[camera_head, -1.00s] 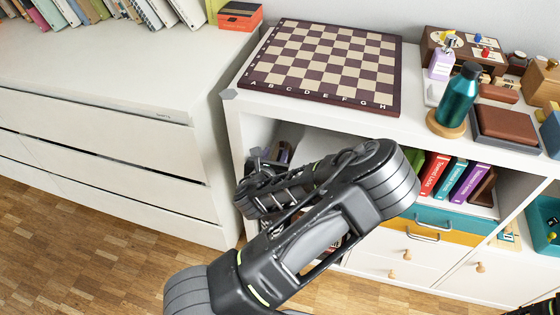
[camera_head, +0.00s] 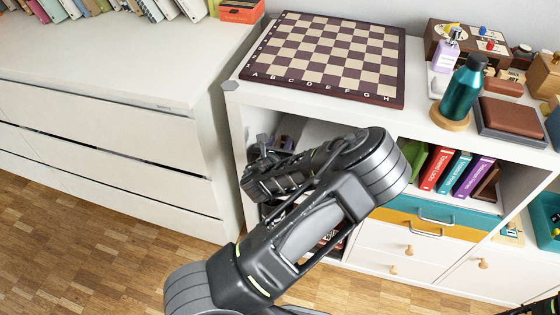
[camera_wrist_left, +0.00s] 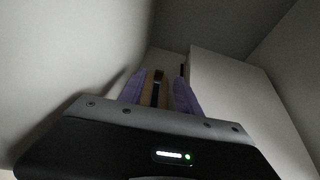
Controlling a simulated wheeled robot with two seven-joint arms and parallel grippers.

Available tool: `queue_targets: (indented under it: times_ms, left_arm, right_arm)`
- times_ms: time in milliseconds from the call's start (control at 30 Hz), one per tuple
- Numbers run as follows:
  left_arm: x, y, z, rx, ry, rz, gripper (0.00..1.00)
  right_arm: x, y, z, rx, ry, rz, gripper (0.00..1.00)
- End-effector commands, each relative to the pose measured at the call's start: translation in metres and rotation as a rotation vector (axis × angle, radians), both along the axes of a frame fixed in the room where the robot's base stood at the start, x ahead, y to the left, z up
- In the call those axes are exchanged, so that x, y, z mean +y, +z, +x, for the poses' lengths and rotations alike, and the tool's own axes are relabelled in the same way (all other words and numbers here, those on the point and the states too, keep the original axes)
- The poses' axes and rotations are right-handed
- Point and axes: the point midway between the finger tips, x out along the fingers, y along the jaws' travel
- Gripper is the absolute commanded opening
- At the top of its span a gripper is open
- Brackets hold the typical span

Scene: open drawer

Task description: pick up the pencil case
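My left gripper (camera_head: 262,165) reaches into the left compartment of the white shelf unit, below the chessboard. In the left wrist view, two purplish finger shapes (camera_wrist_left: 158,92) stand apart, with a narrow brown and black object (camera_wrist_left: 156,86) showing between or beyond them. A gap shows beside that object, so the gripper looks open. I cannot tell whether the object is the pencil case. In the head view, my left arm and gripper hide much of the compartment. A small purplish patch shows behind the gripper, too small to name.
Compartment walls stand close around the gripper, with a pale block (camera_wrist_left: 235,95) on the right. Above are a chessboard (camera_head: 325,55) and a teal bottle (camera_head: 461,92). Books (camera_head: 438,168) stand in the adjoining compartment. A white dresser (camera_head: 100,130) is at left.

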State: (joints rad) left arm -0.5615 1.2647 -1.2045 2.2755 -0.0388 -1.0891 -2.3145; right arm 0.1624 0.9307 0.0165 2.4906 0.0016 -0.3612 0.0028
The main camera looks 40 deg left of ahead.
Motion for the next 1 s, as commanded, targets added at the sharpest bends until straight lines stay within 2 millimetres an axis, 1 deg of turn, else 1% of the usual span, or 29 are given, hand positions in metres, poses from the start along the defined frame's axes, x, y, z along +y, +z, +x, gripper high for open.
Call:
queue_targets:
  times_ms: [33,67,200,267,867,1000]
  left_arm:
    - [0.003,-0.007,0.007,-0.002,0.001,-0.001,0.4]
    - [0.005,-0.009,0.011,-0.003,0.0,-0.001,0.4]
    - [0.011,-0.015,0.026,0.0,-0.001,0.0,0.4]
    - [0.012,-0.015,0.029,0.0,0.0,0.0,0.4]
    - [0.013,-0.015,0.03,0.001,0.0,0.0,0.4]
    - [0.013,-0.015,0.03,0.001,0.0,0.0,0.29]
  right_arm:
    - [-0.001,-0.007,0.001,-0.002,-0.003,-0.001,0.36]
    - [-0.002,-0.009,0.002,-0.002,-0.004,-0.002,0.36]
    - [-0.003,-0.013,0.003,-0.005,-0.008,-0.005,0.36]
    - [-0.003,-0.013,0.003,-0.006,-0.008,-0.005,0.36]
    - [-0.003,-0.012,0.003,-0.005,-0.008,-0.005,0.36]
    - [-0.003,-0.012,0.003,-0.005,-0.008,-0.005,0.36]
